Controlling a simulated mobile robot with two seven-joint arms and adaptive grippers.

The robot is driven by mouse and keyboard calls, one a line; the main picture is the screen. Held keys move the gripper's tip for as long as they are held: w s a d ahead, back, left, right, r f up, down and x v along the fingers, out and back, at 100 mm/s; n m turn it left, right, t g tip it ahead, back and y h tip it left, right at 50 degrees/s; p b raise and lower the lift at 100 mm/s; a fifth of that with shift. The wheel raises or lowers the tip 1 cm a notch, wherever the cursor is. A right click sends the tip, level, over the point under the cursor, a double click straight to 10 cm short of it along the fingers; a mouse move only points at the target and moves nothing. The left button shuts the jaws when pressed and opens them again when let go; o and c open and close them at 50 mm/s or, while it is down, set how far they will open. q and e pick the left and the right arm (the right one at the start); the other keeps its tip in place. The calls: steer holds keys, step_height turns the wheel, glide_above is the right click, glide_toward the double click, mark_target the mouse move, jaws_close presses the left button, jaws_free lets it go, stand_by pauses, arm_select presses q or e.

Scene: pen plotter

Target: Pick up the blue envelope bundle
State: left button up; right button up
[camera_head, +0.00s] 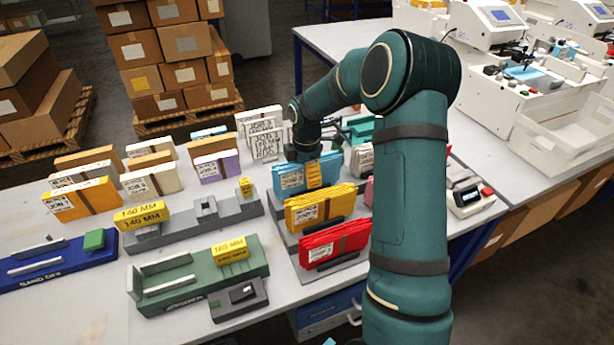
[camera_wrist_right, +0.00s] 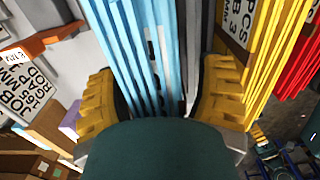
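The blue envelope bundle (camera_head: 325,170) stands upright in the grey stepped rack, behind the yellow bundle, with a white label and yellow marking on its front. It also shows in the right wrist view (camera_wrist_right: 135,45), running between my fingers. My right gripper (camera_wrist_right: 160,95) has its yellow-padded fingers spread on either side of the bundle, with a narrow gap seeming to show on the right. In the head view the right wrist is low over the bundle's top, and its fingers are mostly hidden. My left gripper is not in view.
The yellow bundle (camera_head: 318,208) and red bundle (camera_head: 335,243) stand in front in the same rack. White labelled bundles (camera_head: 262,135) stand behind to the left. Green (camera_head: 195,275) and blue (camera_head: 55,265) fixtures lie at front left. White machines (camera_head: 500,65) stand at the right.

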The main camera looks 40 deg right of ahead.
jaws_close()
